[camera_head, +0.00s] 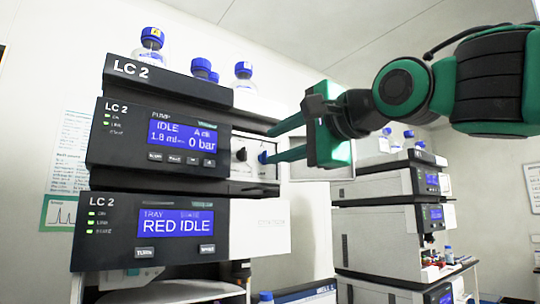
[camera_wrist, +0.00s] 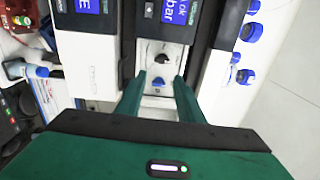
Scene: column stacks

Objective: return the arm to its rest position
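My gripper (camera_head: 272,144) is in front of the left instrument stack, LC 2 (camera_head: 130,135), at the right of its pump display. Its two green fingers are apart, with nothing held between them. A blue knob (camera_head: 262,158) and a black knob (camera_head: 241,154) sit on a pale panel right of the display. In the wrist view the fingertips (camera_wrist: 157,88) point at this panel. The blue knob (camera_wrist: 158,80) shows between and just beyond the tips, with gaps at both sides. The black knob (camera_wrist: 162,59) is farther on. My arm reaches in from the upper right.
A second instrument stack (camera_head: 385,225) stands at the right behind my arm. Blue-capped bottles (camera_head: 243,70) stand on top of LC 2. Posters (camera_head: 72,165) hang on the left wall. The space under my arm, between the stacks, is narrow.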

